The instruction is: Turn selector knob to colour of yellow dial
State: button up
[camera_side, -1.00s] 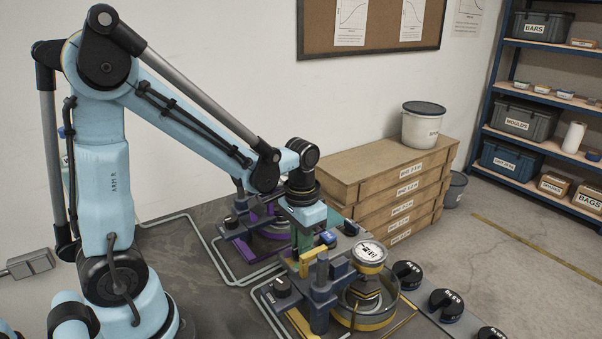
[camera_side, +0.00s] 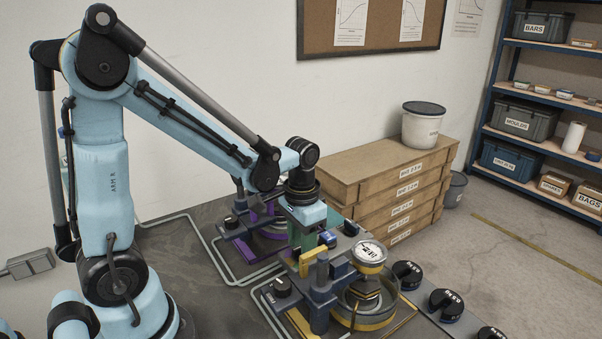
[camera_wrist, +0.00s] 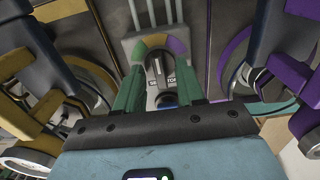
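The selector (camera_wrist: 157,70) is in the upper middle of the wrist view. Its grey plate carries an arc with green at left, yellow at the top middle and purple at right. A dark knob with a pale pointer mark sits below the arc; its exact pointing is hard to tell. The green fingers of my gripper (camera_wrist: 158,83) stand apart on either side of the knob, and I cannot tell whether they touch it. My gripper also shows in the side view (camera_side: 304,236), pointing down; the selector is hidden there. The yellow dial (camera_side: 370,252) has a white face and yellow rim.
The yellow-trimmed machine (camera_side: 318,285) stands in front of my gripper and the purple machine (camera_side: 240,235) behind it. Black knobs (camera_side: 445,304) line the bench edge at right. Wooden boxes (camera_side: 385,190) are stacked behind.

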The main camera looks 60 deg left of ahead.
notch_tip(320, 180, up, 12)
dwell(0.6)
jog(key=shift+s+d+f+t, duration=0.45)
jog(key=shift+s+d+t, duration=0.15)
jog(key=shift+t, duration=0.6)
jog(key=shift+s+d+f+t, duration=0.45)
jog(key=shift+d+t, duration=0.1)
jog(key=shift+t, duration=0.65)
jog(key=shift+s+d+f+t, duration=0.45)
jog(key=shift+s+d+t, duration=0.15)
jog(key=shift+t, duration=0.6)
